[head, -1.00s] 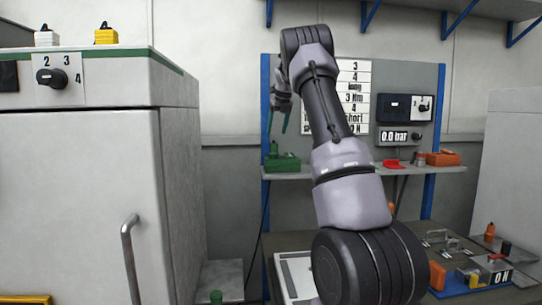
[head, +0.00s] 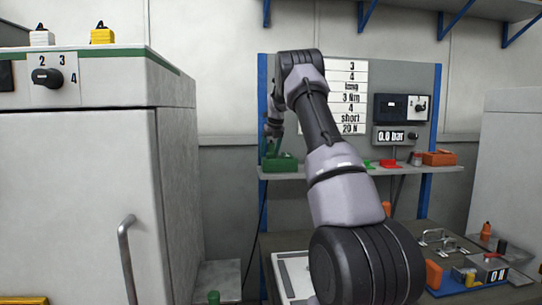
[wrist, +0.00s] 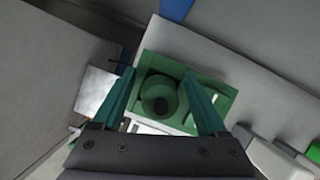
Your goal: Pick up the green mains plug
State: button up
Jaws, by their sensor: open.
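The green mains plug shows in the wrist view (wrist: 159,96) as a round green piece with a dark hollow in its top. It sits in a square green holder (wrist: 212,92), which also shows on the wall shelf in the head view (head: 284,164). My gripper (wrist: 158,74) is open, with one green finger on each side of the plug. I cannot tell whether the fingers touch it or how far down they reach. In the head view, my gripper (head: 271,147) is over the left end of the shelf and hides the plug.
The shelf (head: 330,172) also bears red pieces (head: 390,163) and an orange box (head: 440,158) to the right. A blue upright (head: 262,100) stands close to my gripper. A tall grey cabinet (head: 80,200) is at left. A small green piece (head: 214,297) stands low beside it.

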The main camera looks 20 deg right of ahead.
grip_shut()
